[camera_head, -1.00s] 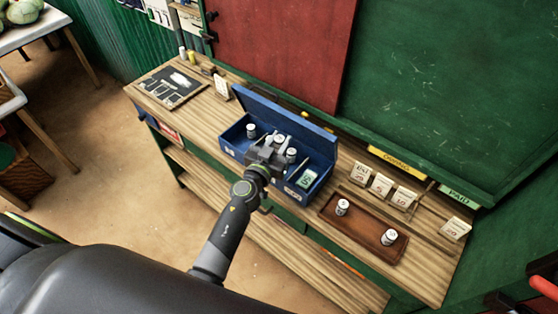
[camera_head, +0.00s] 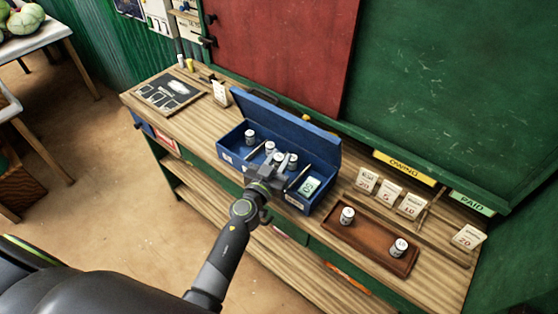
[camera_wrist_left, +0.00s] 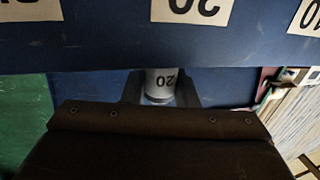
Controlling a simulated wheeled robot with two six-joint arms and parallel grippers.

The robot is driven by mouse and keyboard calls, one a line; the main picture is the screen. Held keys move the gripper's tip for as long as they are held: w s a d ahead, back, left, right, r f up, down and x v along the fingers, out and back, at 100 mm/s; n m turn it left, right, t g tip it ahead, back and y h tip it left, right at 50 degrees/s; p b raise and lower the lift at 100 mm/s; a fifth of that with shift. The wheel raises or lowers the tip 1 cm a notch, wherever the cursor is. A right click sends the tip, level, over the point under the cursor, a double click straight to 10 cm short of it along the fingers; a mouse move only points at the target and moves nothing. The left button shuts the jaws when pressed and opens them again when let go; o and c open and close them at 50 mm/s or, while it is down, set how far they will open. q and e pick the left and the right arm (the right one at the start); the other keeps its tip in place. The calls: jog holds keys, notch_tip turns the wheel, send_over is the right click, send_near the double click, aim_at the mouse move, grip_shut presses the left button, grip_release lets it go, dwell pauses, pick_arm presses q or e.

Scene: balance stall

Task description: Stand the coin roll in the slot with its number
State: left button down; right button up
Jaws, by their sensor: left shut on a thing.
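A blue cash box (camera_head: 230,170) stands open on the bench, its lid tilted up at the back. My left gripper (camera_head: 279,164) is at the middle of the box, shut on a pale coin roll that it partly hides. In the left wrist view the gripper (camera_wrist_left: 160,92) holds this coin roll (camera_wrist_left: 162,80), marked 20 upside down. A label reading 20 (camera_wrist_left: 192,8) shows upside down on the blue wall, with others at both sides. The held roll's base is hidden. My right gripper is out of view.
A brown tray (camera_head: 372,247) with two rolls (camera_head: 347,215) (camera_head: 399,248) lies right of the box. Number cards (camera_head: 389,193) stand behind it. A chalkboard (camera_head: 168,92) lies at the left.

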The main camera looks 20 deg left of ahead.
pick_arm(q)
jog(key=shift+f+b, duration=0.5)
jog(key=shift+f, duration=0.1)
jog(key=c, duration=1.1)
grip_release()
jog(key=shift+c, duration=0.2)
jog(key=shift+r+p, duration=0.55)
jog(key=shift+s+r, duration=0.1)
jog(key=shift+s, duration=0.15)
jog(key=s+a, duration=0.1)
jog(key=s, duration=1)
jog(key=shift+s+a, duration=0.25)
